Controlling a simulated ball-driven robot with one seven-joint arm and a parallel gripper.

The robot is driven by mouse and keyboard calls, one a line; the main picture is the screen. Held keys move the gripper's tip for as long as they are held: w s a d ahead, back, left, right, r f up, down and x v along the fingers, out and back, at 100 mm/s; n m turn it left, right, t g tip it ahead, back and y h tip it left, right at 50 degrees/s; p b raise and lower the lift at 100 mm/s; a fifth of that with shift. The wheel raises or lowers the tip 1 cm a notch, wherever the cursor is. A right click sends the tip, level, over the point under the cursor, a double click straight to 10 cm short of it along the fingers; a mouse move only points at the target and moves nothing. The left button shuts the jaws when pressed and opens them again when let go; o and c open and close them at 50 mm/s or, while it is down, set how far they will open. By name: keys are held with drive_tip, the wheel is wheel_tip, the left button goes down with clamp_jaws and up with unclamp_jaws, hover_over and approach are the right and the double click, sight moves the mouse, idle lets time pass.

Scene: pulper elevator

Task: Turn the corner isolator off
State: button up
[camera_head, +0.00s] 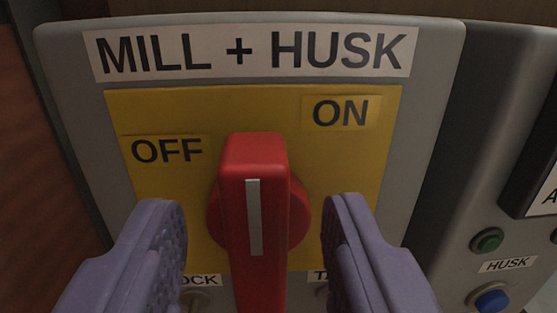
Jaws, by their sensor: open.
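The corner isolator is a grey box with a yellow plate (350,165) under a "MILL + HUSK" label. Its red rotary handle (270,165) stands nearly upright in the picture, with a white stripe down its face. The handle's top lies between the "OFF" label (167,150) at upper left and the "ON" label (340,112) at upper right. My gripper (255,213) is open, with one purple finger on each side of the handle. Gaps show between both fingers and the handle. The fingers partly cover the lower plate.
Small labels, partly hidden, sit below the plate beside the handle's lower end. A second grey panel at right carries a green button (487,241), a blue button (491,300) and a "HUSK" label (507,264). A brown surface (40,150) is at far left.

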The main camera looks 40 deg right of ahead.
drive_tip(key=shift+x, duration=0.9)
drive_tip(key=shift+s+r, duration=0.1)
clamp_jaws()
drive_tip(key=shift+a, duration=0.1)
drive_tip(key=n+p, duration=0.1)
drive_tip(key=n, duration=0.3)
drive_tip(key=w+a+f+n+p, duration=0.1)
drive_tip(key=n, duration=0.4)
drive_tip(key=a+n+p, duration=0.1)
drive_tip(key=n+p, duration=0.1)
drive_tip(key=n, duration=0.2)
drive_tip(key=shift+w+f+n, duration=0.15)
drive_tip(key=shift+f+n, duration=0.05)
drive_tip(key=shift+n, duration=0.2)
drive_tip(key=shift+f+n+p, duration=0.3)
drive_tip(key=shift+n+p, duration=0.25)
drive_tip(key=shift+n, duration=0.5)
drive_tip(key=shift+f+n+p, duration=0.25)
drive_tip(key=shift+n+p, duration=0.25)
drive_tip(key=shift+n, duration=0.55)
